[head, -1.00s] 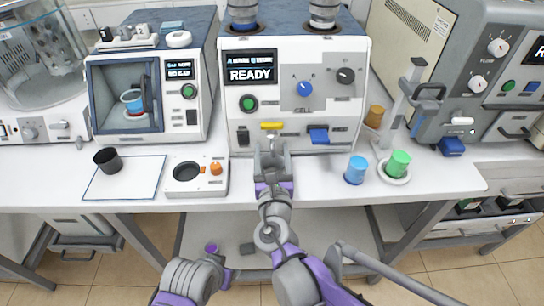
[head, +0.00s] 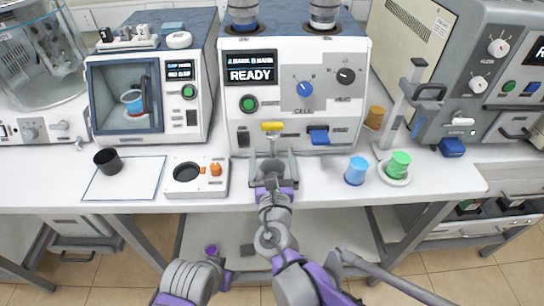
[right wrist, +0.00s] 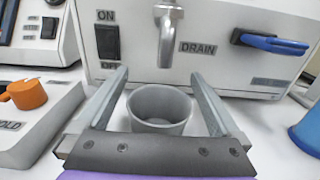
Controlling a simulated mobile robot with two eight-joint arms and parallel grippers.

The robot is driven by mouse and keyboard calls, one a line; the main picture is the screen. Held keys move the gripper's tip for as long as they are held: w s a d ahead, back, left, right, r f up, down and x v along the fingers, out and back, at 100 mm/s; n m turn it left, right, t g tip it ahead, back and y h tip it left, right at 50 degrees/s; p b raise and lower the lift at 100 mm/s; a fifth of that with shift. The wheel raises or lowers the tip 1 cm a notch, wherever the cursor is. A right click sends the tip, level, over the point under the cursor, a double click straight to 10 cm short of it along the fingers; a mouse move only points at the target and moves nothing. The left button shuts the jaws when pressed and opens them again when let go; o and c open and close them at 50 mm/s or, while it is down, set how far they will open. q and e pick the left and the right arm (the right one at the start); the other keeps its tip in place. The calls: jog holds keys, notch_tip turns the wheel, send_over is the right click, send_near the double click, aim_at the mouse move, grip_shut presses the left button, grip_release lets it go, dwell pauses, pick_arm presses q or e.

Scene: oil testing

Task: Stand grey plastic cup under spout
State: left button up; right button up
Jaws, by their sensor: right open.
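The grey plastic cup (right wrist: 160,108) stands upright on the bench in front of the test machine. In the head view the cup (head: 271,170) sits between the fingers of my right gripper (head: 273,163). The metal spout (right wrist: 167,40) marked DRAIN comes down just above and behind the cup's rim in the right wrist view. My right gripper (right wrist: 162,100) is open, with one finger on each side of the cup and gaps between. The cup's lower front is hidden by the gripper's body. My left gripper's fingers do not show.
A blue cup (head: 356,170) and a green cup (head: 398,163) on a white saucer stand to the right. A black cup (head: 107,160) on a white mat and a hotplate unit (head: 205,188) with an orange knob are to the left. The yellow tap lever (head: 272,126) is above the spout.

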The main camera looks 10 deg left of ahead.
jog(key=p+v, duration=0.1)
jog(key=v, duration=1)
jog(key=shift+s, duration=0.35)
jog(key=shift+d, duration=0.15)
jog(key=shift+c, duration=0.2)
dwell(1.3)
